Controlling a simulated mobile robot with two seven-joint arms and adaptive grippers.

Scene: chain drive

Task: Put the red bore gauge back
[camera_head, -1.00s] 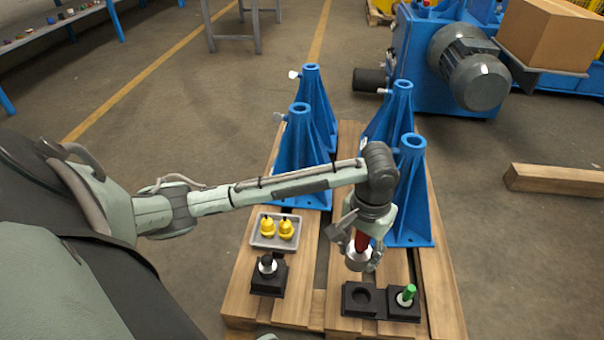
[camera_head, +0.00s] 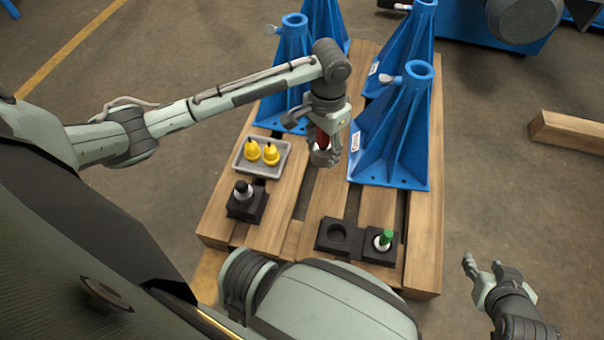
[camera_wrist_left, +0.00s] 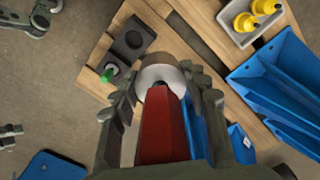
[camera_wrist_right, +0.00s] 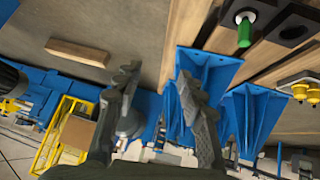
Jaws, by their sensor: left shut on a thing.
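My left gripper (camera_head: 325,150) is shut on the red bore gauge (camera_head: 322,137), holding it above the pallet in front of the blue stands. In the left wrist view the gauge's red handle (camera_wrist_left: 162,130) and round grey end (camera_wrist_left: 160,76) lie between the fingers. A black holder with an empty round recess (camera_head: 338,236) sits at the pallet's front. Beside it a black holder (camera_head: 380,252) carries a green-handled gauge (camera_head: 386,238). Another black holder (camera_head: 245,206) at the left carries a black-handled gauge (camera_head: 243,190). My right gripper (camera_head: 486,272) is open and empty, right of the pallet.
A grey tray (camera_head: 240,164) with two yellow-topped pieces (camera_head: 270,153) lies on the wooden pallet (camera_head: 424,225). Several tall blue stands (camera_head: 400,135) occupy its back. A wooden beam (camera_head: 570,135) lies on the floor at the right.

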